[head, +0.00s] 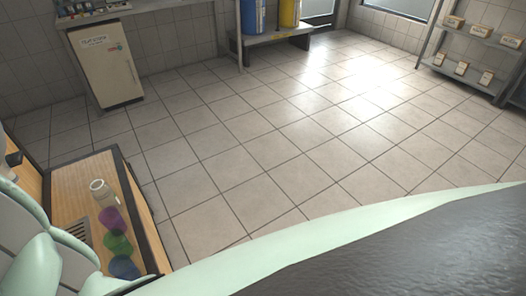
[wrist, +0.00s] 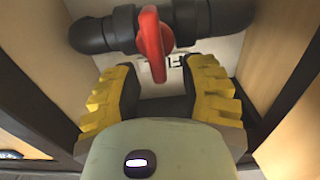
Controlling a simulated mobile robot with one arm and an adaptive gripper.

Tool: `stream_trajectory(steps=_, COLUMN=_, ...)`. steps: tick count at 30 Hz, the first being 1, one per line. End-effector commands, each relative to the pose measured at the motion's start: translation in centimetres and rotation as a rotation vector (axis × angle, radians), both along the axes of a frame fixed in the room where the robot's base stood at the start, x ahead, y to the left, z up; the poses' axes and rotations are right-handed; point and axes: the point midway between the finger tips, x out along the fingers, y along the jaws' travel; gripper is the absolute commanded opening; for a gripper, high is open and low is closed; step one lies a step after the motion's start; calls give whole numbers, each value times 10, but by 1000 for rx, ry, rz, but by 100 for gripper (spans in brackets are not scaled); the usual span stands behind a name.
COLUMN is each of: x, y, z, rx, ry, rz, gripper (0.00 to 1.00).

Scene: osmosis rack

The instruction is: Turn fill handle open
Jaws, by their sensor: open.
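In the wrist view a red valve handle (wrist: 152,45) sits on a thick black pipe (wrist: 93,33) that runs across the top of the picture. I take it for the fill handle; no label naming it can be read. The handle's lever points down the picture, toward me. My gripper (wrist: 158,78) is open, with one yellow-padded finger on each side below the handle. The lever's lower end lies between the fingertips, with a gap on both sides. The handle does not show in the head view.
Wooden panels (wrist: 285,50) stand close on both sides of my gripper. In the head view a wooden unit (head: 80,185) holds a clear cup and several coloured cups at the lower left. A white cabinet (head: 105,62) and a shelf rack (head: 480,50) stand farther off. The tiled floor (head: 270,130) is clear.

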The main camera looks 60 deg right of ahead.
Motion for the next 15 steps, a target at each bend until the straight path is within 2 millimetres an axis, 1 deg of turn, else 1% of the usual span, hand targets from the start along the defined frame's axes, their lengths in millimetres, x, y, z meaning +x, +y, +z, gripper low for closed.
stream_trajectory(steps=1, x=1, y=5, z=0, rx=1, ry=-1, rz=3, gripper=42)
stream_trajectory(steps=4, x=3, y=9, z=0, rx=1, ry=-1, rz=2, gripper=42)
stream_trajectory(steps=13, x=3, y=10, z=0, rx=0, ry=0, rz=2, gripper=42)
stream_trajectory(steps=14, x=3, y=10, z=0, rx=0, ry=0, rz=2, gripper=46)
stream_trajectory(steps=15, x=3, y=10, z=0, rx=0, ry=0, rz=2, gripper=42)
